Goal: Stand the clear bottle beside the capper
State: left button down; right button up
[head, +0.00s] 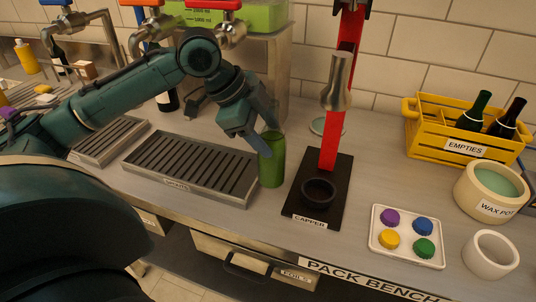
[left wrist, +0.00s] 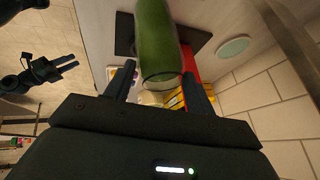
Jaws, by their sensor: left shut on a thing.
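A green, bottle-like cylinder (head: 271,166) is upright just left of the capper's black base, apart from it. Its base appears at or very near the bench top. My left gripper (head: 268,143) is shut on its upper part and hides some of it. In the left wrist view the green cylinder (left wrist: 158,45) lies between the fingers of my left gripper (left wrist: 160,72). The capper (head: 328,165) has a red post, a metal head and a dark round cup. No clear, colourless bottle shows. My right gripper (left wrist: 68,62) is away over the floor, its fingers apart and empty.
A slatted drip tray (head: 190,166) lies left of the cylinder. A tray of coloured caps (head: 407,236), a wax pot (head: 490,192), a white ring (head: 490,254) and a yellow crate of empties (head: 463,145) stand right. A pale disc (head: 327,126) lies behind the capper.

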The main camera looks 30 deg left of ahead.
pick_arm(q)
jog(key=shift+f+b, duration=0.35)
jog(key=shift+f, duration=1.6)
jog(key=shift+f, duration=0.15)
jog(key=c, duration=0.5)
grip_release()
jog(key=v, duration=1.2)
